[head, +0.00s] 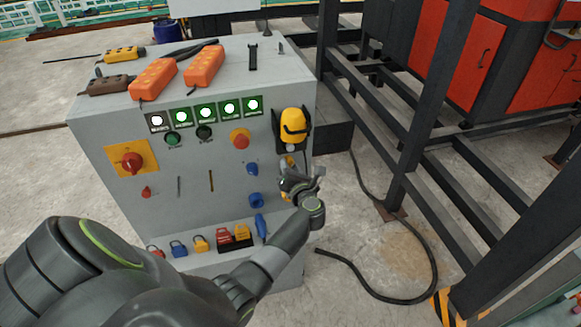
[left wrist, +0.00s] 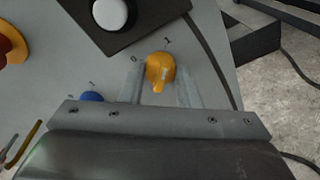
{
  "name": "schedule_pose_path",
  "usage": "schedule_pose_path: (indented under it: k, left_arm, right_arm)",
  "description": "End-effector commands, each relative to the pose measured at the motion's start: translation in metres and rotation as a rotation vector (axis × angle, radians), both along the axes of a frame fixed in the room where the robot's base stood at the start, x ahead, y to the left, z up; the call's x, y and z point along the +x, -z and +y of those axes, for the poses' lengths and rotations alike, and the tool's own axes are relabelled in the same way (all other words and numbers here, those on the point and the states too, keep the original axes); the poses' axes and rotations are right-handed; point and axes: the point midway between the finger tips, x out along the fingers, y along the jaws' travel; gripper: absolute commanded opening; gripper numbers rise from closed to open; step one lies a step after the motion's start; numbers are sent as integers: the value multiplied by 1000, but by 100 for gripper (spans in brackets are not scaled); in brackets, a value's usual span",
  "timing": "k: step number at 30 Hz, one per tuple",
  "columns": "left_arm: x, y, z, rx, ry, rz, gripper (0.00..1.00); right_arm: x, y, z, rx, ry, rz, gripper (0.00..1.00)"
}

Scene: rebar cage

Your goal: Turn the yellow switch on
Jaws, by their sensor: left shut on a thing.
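The yellow switch (left wrist: 160,68) is a rounded knob on the grey cabinet face, with the marks 0 and 1 above it in the left wrist view. Its narrow nub points toward the bottom of that view; I cannot tell which mark it is set to. My left gripper (left wrist: 160,88) is shut on the yellow switch, one finger on each side. In the head view the left gripper (head: 300,178) is at the cabinet's right front edge and hides most of the switch. My right gripper is not in view.
The grey cabinet (head: 100,135) bears a blue switch (head: 252,169), a red rotary switch (head: 132,162) and a row of lit lamps. A dark steel frame (head: 410,130) and a floor cable stand right.

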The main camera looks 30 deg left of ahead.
Motion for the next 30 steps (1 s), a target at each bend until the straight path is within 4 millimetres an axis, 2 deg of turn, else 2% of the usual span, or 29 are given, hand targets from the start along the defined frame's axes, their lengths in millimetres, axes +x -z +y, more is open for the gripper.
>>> schedule_pose_path:
  k: [5,6,11,22,26,30]
  left_arm:
    - [0,0,0,2,0,2,7]
    - [0,0,0,2,0,2,32]
    - [0,0,0,1,0,2,51]
    - [-3,1,-4,-1,2,1,51]
    - [-13,1,-16,-3,2,-1,51]
    - [-29,0,-36,-6,2,-1,51]
  right_arm:
    - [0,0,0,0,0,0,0]
    - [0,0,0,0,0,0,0]
    - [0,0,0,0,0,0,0]
    - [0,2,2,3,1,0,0]
    - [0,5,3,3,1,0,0]
    - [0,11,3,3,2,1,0]
